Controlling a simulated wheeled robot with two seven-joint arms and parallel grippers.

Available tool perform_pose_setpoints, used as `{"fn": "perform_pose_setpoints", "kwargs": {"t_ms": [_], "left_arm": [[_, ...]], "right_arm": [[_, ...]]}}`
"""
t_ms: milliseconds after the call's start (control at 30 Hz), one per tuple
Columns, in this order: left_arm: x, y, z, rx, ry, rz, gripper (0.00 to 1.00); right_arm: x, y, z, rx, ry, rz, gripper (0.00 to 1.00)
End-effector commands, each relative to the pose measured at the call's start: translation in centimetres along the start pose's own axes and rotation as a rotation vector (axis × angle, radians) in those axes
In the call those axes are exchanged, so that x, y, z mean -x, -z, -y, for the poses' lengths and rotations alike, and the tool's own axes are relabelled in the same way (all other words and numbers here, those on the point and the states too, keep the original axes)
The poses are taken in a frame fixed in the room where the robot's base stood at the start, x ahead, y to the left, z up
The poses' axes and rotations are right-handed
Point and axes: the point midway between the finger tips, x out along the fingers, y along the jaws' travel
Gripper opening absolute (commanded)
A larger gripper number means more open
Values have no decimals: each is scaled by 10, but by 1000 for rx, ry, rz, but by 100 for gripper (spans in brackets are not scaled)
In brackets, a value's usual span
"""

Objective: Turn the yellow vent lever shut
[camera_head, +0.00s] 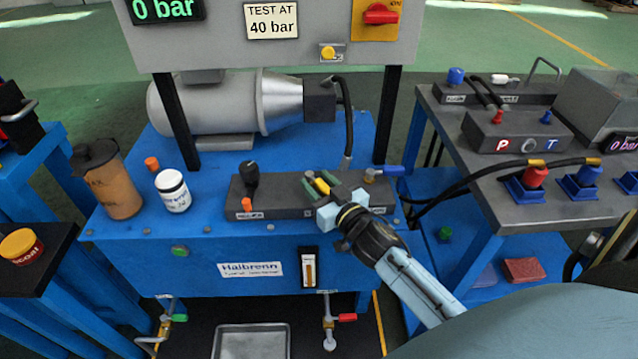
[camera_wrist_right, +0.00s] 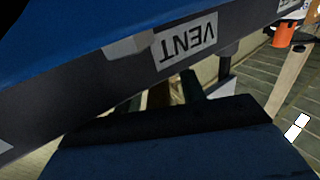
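The yellow vent lever (camera_head: 321,186) is on the dark valve block (camera_head: 285,203) on the blue bench. My right gripper (camera_head: 318,183) reaches in from the lower right, with its two greenish fingers on either side of the lever. The fingers look apart, with small gaps beside the lever; contact is not clear. In the right wrist view, the upside-down VENT label (camera_wrist_right: 188,47) is on the block's side, close to my right gripper's fingers (camera_wrist_right: 180,88). The lever itself is not clear there. My left gripper is not in view.
A white jar (camera_head: 173,190) and a brown jug (camera_head: 112,185) stand to the left. The gauge panel (camera_head: 280,48) on black posts is behind. Hoses run to the right bench (camera_head: 490,180).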

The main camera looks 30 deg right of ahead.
Motion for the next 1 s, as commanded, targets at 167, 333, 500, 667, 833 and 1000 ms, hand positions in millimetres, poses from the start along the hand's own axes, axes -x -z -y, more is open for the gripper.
{"fn": "perform_pose_setpoints", "kwargs": {"t_ms": [167, 333, 500, 667, 833, 1000], "left_arm": [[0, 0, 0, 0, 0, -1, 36], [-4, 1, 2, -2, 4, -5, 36], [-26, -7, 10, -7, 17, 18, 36], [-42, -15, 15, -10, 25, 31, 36], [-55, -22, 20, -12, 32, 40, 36], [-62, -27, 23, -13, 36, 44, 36]], "right_arm": [[1, 0, 0, 0, -1, 1, 40], [16, -1, 0, -1, -1, 4, 40], [50, 0, 0, -2, -2, 6, 40], [85, 1, 0, -3, -3, 5, 40], [114, 0, 0, -1, -2, 4, 40], [130, 0, 0, -1, -1, 1, 40]]}}
